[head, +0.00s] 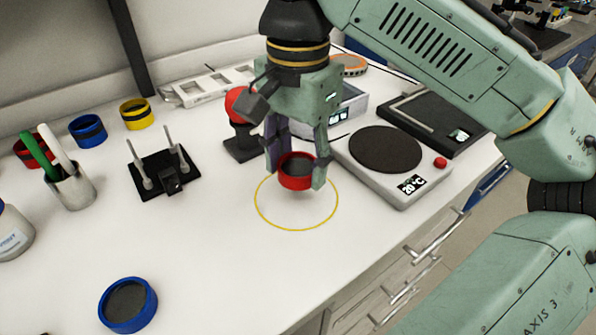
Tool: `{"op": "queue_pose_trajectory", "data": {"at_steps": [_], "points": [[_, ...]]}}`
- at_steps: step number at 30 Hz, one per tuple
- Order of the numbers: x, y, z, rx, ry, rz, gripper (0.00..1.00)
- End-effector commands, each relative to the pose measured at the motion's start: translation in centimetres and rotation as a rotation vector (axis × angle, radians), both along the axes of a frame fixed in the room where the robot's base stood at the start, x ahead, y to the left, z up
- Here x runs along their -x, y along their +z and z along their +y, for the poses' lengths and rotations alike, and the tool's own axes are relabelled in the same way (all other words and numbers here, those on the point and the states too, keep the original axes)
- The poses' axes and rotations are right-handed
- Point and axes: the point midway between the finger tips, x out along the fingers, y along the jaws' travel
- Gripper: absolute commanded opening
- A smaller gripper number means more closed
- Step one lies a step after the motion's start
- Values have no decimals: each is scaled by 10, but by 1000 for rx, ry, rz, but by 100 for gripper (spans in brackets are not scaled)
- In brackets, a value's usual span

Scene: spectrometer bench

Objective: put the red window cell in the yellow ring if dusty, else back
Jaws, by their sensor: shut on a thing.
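My gripper (296,175) is shut on the red window cell (295,181), a short red-rimmed cylinder with a dark grey face turned up. One finger is on each side of it. The cell looks roughly level and appears over the back part of the yellow ring (297,229), a thin circle marked on the white bench. I cannot tell for sure whether its underside touches the bench. The face looks dark and plain; dust on it cannot be made out at this size.
A hotplate (418,176) stands right of the ring. A red round-headed device (241,146) is behind my gripper. A black two-post stand (151,188), a pen cup (76,191) and blue (101,138), yellow (150,119) and other cells are left. A blue-rimmed cell (149,311) lies front left. Bench between is clear.

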Motion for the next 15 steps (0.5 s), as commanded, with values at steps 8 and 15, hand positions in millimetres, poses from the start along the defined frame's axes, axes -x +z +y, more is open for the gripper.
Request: {"op": "queue_pose_trajectory", "data": {"at_steps": [8, 15], "points": [[1, -33, 0, 0, 0, 2, 13], [1, -34, 0, -1, 0, 1, 13]]}}
